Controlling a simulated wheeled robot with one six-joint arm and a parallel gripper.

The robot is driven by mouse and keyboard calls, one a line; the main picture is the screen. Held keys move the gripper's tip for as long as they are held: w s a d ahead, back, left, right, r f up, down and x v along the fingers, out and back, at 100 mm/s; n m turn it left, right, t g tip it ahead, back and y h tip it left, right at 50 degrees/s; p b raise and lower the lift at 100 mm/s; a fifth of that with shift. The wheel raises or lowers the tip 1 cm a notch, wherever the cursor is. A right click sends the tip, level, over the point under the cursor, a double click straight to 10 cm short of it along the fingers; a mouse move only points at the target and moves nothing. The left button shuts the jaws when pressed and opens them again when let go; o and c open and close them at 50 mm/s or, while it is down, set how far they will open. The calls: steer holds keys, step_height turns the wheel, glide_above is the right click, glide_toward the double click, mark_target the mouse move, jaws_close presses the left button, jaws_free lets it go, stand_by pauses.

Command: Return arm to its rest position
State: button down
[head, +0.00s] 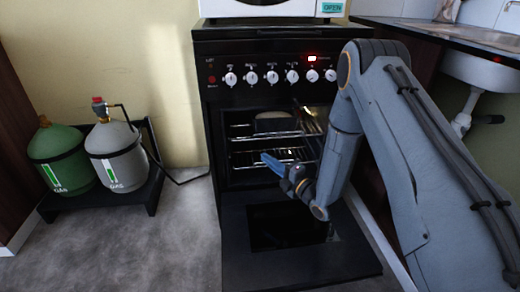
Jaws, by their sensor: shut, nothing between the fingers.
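My arm reaches in from the right of the head view, bent at the elbow. My gripper (272,163) is in front of the open oven cavity, above the lowered door. It is shut and holds nothing. The black oven (213,150) stands at the centre with its door (250,268) lying open toward me. Part of the cavity is hidden behind my arm.
Green (63,160) and grey (117,157) gas bottles stand on a black tray (150,192) at the left. A white microwave (270,9) is on top of the oven. A sink (480,72) and dark counter (478,38) are at the right. The floor (140,245) at front left is clear.

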steer(key=s+a+r+m+g+h, duration=0.5)
steer(key=s+m+h, duration=0.3)
steer(key=s+m, duration=0.1)
steer(key=s+d+r+m+g+h, duration=0.2)
steer(key=s+r+m+g, duration=0.15)
steer(key=s, duration=0.75)
steer(key=s+d+r+m+g+h+p, duration=0.15)
steer(key=s+m, duration=0.35)
steer(key=s, duration=0.6)
steer(key=s+d+r+m+g+h, duration=0.1)
steer(key=s+d+r+m+g, duration=0.2)
steer(key=s, duration=0.8)
steer(key=d+r+m+p, duration=0.4)
steer(key=d+r+p, duration=0.5)
steer(key=r+p, duration=0.4)
steer(key=d+r+m+p, duration=0.3)
steer(key=d+r+p, duration=0.7)
steer(key=r+p, duration=0.3)
steer(key=shift+d+r+m+h+p, duration=0.25)
steer(key=shift+d+m+h+p, duration=0.15)
steer(key=shift+p, duration=0.2)
steer(key=shift+w+a, duration=0.1)
steer(key=shift+a, duration=0.05)
